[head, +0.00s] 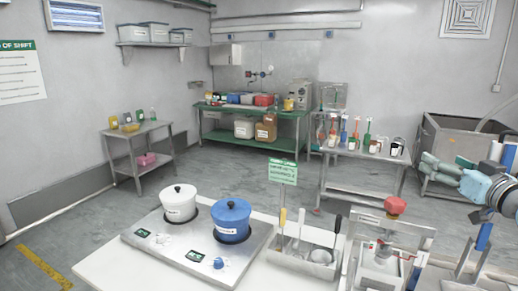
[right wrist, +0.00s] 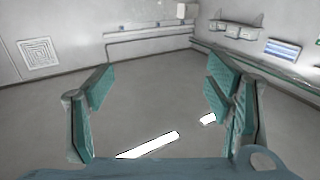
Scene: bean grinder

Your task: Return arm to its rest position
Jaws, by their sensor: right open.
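My right gripper (head: 440,172) is at the right edge of the head view, raised in the air and pointing left. Its teal fingers are spread wide and empty. In the right wrist view the open fingers (right wrist: 160,100) have only bare floor and walls between and beyond them. The gripper touches nothing. My left gripper is not in view.
A white table holds a two-plate cooker (head: 165,240) with a white pot (head: 179,205) and a blue pot (head: 232,222). A utensil tray (head: 305,257) and a red-knobbed device (head: 378,270) stand to its right. A metal sink (head: 450,145) is behind my right gripper.

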